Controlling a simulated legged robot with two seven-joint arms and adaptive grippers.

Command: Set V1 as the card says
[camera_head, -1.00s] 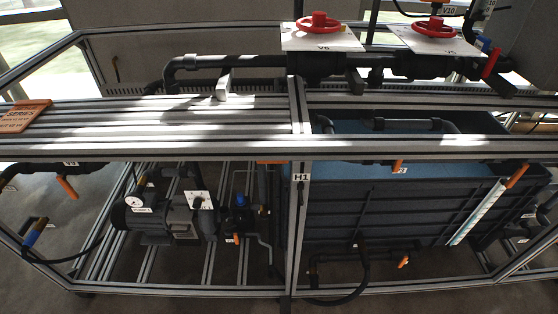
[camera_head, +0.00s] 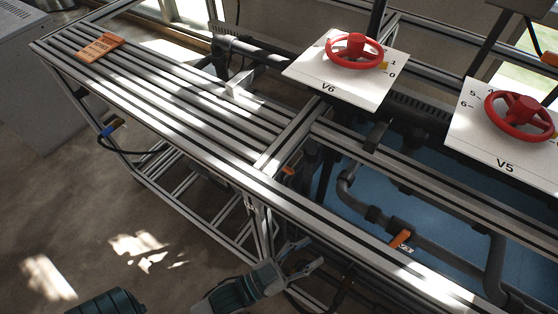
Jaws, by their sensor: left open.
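An orange card (camera_head: 100,47) lies on the slatted aluminium top at the upper left; its print is too small to read here. I cannot make out a valve labelled V1. My left gripper (camera_head: 313,252) is at the bottom centre, open and empty, its fingers pointing right, close to the front rail of the frame in the picture. It is well apart from the card. My right gripper is not in view.
Red handwheels V6 (camera_head: 355,50) and V5 (camera_head: 519,114) stand on white plates. An orange lever (camera_head: 400,238) sits on dark pipework over the blue tank (camera_head: 420,195). The front rail (camera_head: 230,175) crosses above my left gripper. Open floor lies at lower left.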

